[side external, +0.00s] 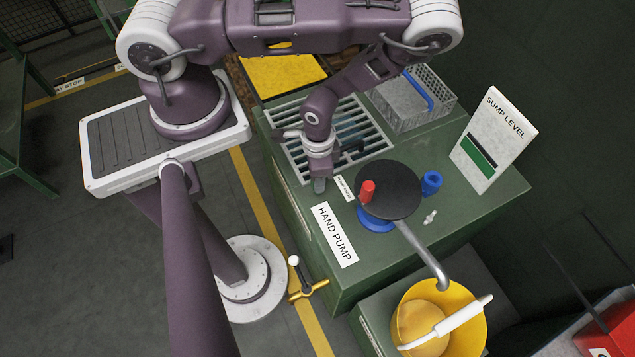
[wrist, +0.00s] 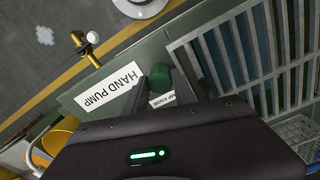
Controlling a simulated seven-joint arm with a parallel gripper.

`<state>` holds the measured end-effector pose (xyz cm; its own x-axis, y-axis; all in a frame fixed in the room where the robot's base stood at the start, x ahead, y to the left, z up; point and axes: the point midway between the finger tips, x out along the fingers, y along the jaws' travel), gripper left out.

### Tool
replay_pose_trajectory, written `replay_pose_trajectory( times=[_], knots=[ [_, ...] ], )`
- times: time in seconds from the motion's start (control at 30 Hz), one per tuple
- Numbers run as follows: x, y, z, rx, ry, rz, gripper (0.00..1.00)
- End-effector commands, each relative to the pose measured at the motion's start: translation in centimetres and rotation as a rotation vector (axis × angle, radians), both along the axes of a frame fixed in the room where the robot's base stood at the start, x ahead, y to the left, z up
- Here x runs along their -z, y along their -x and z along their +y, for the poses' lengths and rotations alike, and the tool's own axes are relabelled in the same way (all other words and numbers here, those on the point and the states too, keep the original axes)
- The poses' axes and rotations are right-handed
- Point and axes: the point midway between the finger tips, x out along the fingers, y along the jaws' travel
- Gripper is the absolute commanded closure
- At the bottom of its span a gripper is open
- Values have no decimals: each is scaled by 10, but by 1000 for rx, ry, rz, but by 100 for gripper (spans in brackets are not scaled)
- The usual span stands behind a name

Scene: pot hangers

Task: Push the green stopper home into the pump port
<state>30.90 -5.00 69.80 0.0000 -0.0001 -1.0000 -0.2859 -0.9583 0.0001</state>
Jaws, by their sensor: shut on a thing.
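My gripper (side external: 325,170) hangs over the left part of the green bench top, between the grate and the hand pump. In the wrist view, the green stopper (wrist: 160,76) shows at the fingertips, and my gripper (wrist: 162,88) is shut on it. In the side view a small grey-green end (side external: 319,185) shows below the gripper; I cannot tell if it is the stopper or a fingertip. A blue cylinder with a dark opening (side external: 432,182) stands right of the pump's black disc (side external: 390,189); I cannot tell if it is the pump port. The stopper is apart from it.
A red knob (side external: 367,191) stands on the disc; a blue base (side external: 376,219) is below. The spout (side external: 425,257) reaches over a yellow bucket (side external: 469,318). A slatted grate (side external: 365,127), a wire basket (side external: 405,105) and a SUMP LEVEL board (side external: 493,139) stand behind.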

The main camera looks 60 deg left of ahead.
Motion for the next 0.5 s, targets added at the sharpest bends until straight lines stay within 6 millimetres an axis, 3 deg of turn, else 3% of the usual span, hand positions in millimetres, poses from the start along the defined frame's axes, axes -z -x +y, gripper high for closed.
replay_pose_trajectory(
  times=[0.5],
  knots=[
    [-26, 0, 0, -2, 0, -1, 100]
  ],
)
